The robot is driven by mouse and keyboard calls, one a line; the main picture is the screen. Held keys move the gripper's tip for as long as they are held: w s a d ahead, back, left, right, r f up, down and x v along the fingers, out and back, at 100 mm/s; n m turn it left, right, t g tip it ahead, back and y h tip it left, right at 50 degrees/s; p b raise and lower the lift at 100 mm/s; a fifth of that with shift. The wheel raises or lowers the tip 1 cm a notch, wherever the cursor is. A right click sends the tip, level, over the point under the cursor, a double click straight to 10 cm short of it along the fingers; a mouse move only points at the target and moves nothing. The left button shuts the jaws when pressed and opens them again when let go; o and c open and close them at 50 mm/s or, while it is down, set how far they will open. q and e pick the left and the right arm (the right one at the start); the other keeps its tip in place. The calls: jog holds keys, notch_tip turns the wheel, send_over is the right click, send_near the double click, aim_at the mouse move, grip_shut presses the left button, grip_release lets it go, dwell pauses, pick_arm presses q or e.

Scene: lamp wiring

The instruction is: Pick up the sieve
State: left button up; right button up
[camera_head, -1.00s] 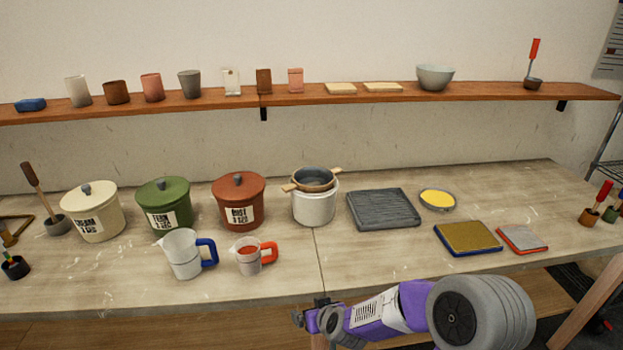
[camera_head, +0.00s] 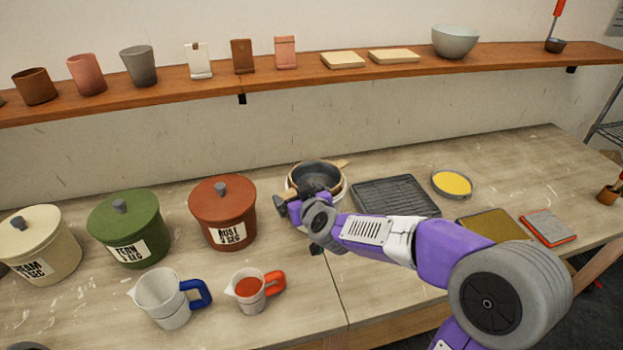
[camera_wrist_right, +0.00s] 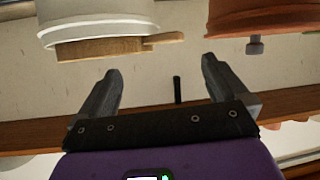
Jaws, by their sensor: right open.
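In the right wrist view the sieve's wooden part (camera_wrist_right: 100,48) shows against the white pot at upper left, in an upside-down picture. There the right gripper (camera_wrist_right: 160,68) is open with nothing between its fingers, and the wood lies beyond the left finger. My left gripper is not in view.
A rust lidded pot (camera_head: 222,208) stands left of the sieve, and a dark grooved tray (camera_head: 396,196) to its right. A jug with a blue handle (camera_head: 165,298) and a cup with a red handle (camera_head: 252,290) stand in front. A shelf (camera_head: 300,78) runs above.

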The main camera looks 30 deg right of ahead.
aim_at(291, 195)
jog(key=b+x, duration=0.1)
jog(key=x, duration=0.4)
jog(key=shift+w+f+b, duration=0.2)
jog(key=shift+f+b, duration=0.15)
jog(key=shift+f, duration=0.1)
jog(key=shift+a, duration=0.1)
jog(key=c, duration=1.6)
